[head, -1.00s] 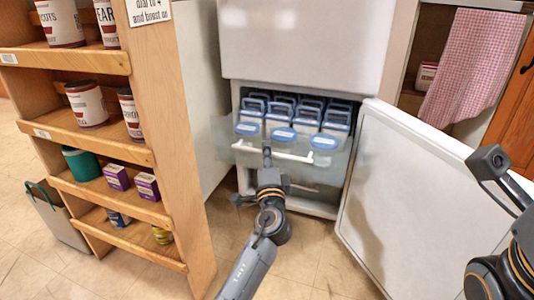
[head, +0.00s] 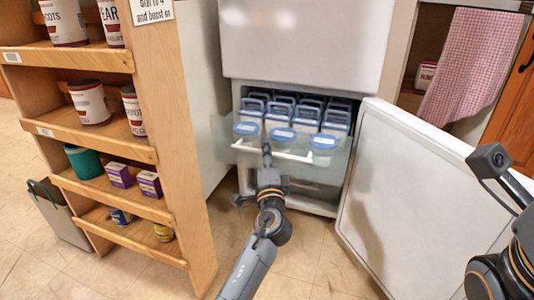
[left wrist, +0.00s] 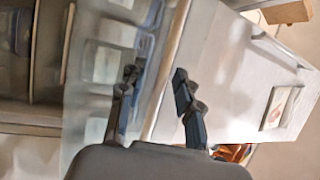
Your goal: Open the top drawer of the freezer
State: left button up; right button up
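The freezer's top drawer (head: 222,140) has a see-through front and is pulled part way out of the lower freezer compartment. Its white bar handle (head: 295,156) runs across the front, and the drawer holds several clear containers with blue lids (head: 283,134). My left gripper (head: 267,152) is at the left half of the handle and covers part of the drawer front. In the left wrist view the pale handle (left wrist: 172,62) passes between the two dark fingers, which angle in around it. The right gripper's fingers are out of view.
The freezer door (head: 405,195) stands swung open at the right. A wooden shelf (head: 190,170) with cans and boxes stands at the left. A grey bin (head: 62,212) is beside it. The tiled floor (head: 312,262) in front is clear. A checked towel (head: 468,62) hangs at the right.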

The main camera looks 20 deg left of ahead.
pick_arm(q)
jog(key=v, duration=1.2)
